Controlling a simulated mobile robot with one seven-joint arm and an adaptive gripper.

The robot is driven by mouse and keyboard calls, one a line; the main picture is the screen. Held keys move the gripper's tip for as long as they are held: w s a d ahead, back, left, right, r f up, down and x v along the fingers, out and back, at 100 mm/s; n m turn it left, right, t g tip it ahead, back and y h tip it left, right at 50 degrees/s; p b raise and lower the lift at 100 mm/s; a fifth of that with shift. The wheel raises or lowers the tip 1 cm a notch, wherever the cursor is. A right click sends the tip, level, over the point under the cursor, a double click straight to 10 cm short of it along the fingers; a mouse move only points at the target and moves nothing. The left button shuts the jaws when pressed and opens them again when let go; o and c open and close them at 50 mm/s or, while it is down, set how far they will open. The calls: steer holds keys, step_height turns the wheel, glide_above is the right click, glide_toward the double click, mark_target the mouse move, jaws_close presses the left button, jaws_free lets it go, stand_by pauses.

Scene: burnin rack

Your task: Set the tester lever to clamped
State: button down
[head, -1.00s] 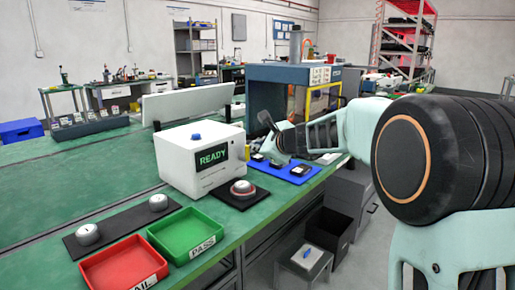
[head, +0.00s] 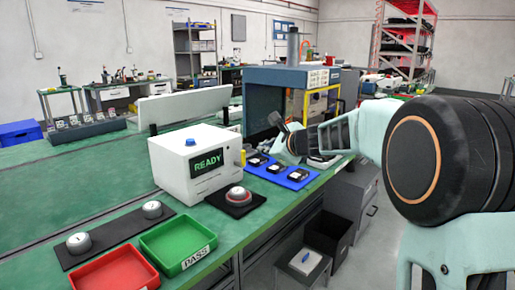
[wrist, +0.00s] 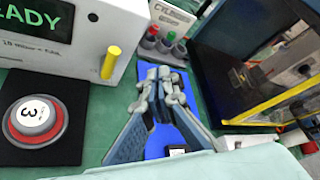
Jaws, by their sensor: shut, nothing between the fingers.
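The tester (head: 172,172) is a white box with a blue button on top and a screen reading READY. Its yellow lever (head: 243,157) stands on the right side of the box, and in the wrist view the lever (wrist: 110,62) is a yellow bar, slightly tilted, near the box edge. My gripper (head: 279,132) is right of the lever and apart from it, above the blue mat. In the wrist view my gripper (wrist: 158,76) has its fingertips together with nothing between them. The lever's pivot is not clear.
A blue mat (head: 299,186) with several dark devices lies right of the tester. A round red-and-white puck (wrist: 33,122) sits on a black pad before the tester. Green (head: 207,233) and red (head: 150,283) trays are at the front. A blue-framed machine (head: 262,82) stands behind.

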steer(key=s+d+b, duration=0.1)
steer(key=s+d, duration=0.2)
steer(key=s, duration=0.5)
steer(key=shift+s+d+f, duration=0.15)
steer(key=shift+s+f, duration=0.2)
steer(key=shift+r, duration=0.1)
